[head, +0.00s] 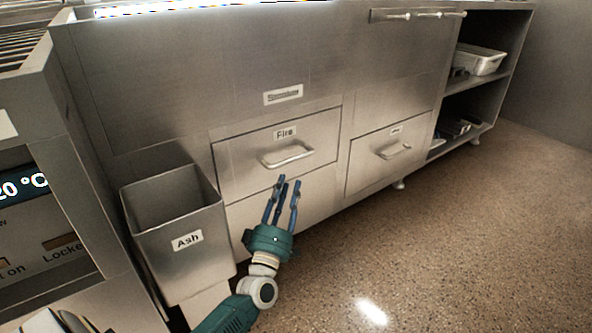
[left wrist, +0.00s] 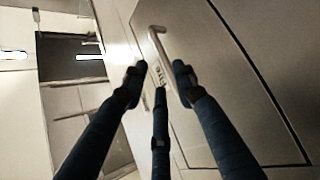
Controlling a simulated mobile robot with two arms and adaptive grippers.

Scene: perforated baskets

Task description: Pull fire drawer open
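The fire drawer (head: 240,165) is a closed steel front with a label reading "Fire" (head: 285,132) and a bar handle (head: 288,154). My left gripper (head: 285,187) is just below and in front of that handle in the head view, with its dark blue fingers spread and pointing up towards it. In the left wrist view the handle (left wrist: 158,42) shows beyond the open fingertips (left wrist: 158,78), with nothing held between them. I cannot tell whether a finger touches the handle. My right gripper is not in view.
A steel bin labelled "Ash" (head: 180,203) stands left of the fire drawer. A second closed drawer (head: 370,160) with a handle is to the right. Open shelves with a white basket (head: 480,62) are further right. The speckled floor (head: 430,250) in front is clear.

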